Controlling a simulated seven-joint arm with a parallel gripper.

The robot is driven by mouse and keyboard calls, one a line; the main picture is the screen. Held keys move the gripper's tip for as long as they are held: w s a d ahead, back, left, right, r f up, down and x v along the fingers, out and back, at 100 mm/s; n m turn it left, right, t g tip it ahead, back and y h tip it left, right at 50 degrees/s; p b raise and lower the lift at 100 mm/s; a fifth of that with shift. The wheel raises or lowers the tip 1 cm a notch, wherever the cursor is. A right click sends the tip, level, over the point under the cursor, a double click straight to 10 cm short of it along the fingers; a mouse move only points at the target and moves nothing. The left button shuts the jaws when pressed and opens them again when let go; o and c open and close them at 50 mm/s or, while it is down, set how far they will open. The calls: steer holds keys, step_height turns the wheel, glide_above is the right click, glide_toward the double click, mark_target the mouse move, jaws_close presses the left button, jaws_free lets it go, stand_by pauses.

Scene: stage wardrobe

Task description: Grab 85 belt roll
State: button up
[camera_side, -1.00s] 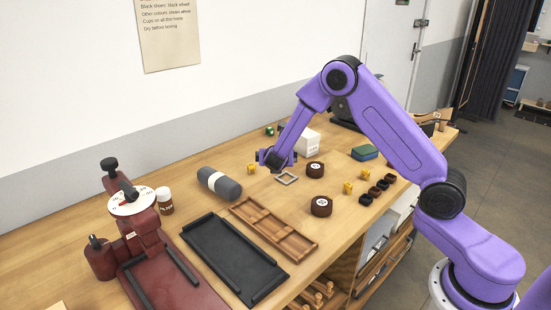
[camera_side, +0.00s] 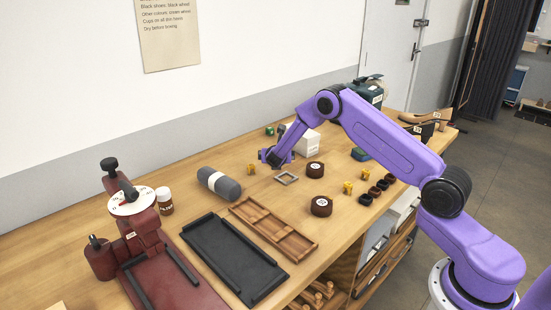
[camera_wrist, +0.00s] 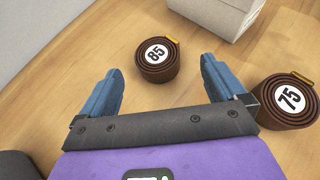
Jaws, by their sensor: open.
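The 85 belt roll (camera_wrist: 157,60) is a dark brown coil with a white label, lying flat on the wooden bench in the wrist view. It is ahead of my open gripper (camera_wrist: 163,85), roughly between the lines of the two blue fingers, with nothing held. A second brown roll marked 75 (camera_wrist: 287,98) lies to the right, just outside the right finger. In the side view my gripper (camera_side: 276,156) is low over the bench. Two brown rolls (camera_side: 315,169) (camera_side: 321,206) show there, their numbers too small to read; I cannot tell whether my gripper hides the 85 roll.
A white box (camera_side: 304,139) stands behind my gripper. A grey cylinder (camera_side: 219,185), a wooden tray (camera_side: 247,215) and a black tray (camera_side: 205,239) are to the left. Small yellow pieces (camera_side: 348,188) and dark pieces (camera_side: 366,199) lie right.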

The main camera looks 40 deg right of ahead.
steer(key=shift+x, duration=2.5)
steer(key=shift+w+a+r, duration=0.1)
steer(key=shift+w, duration=0.1)
steer(key=c, duration=1.3)
steer(key=shift+r, duration=0.1)
steer(key=shift+r, duration=0.1)
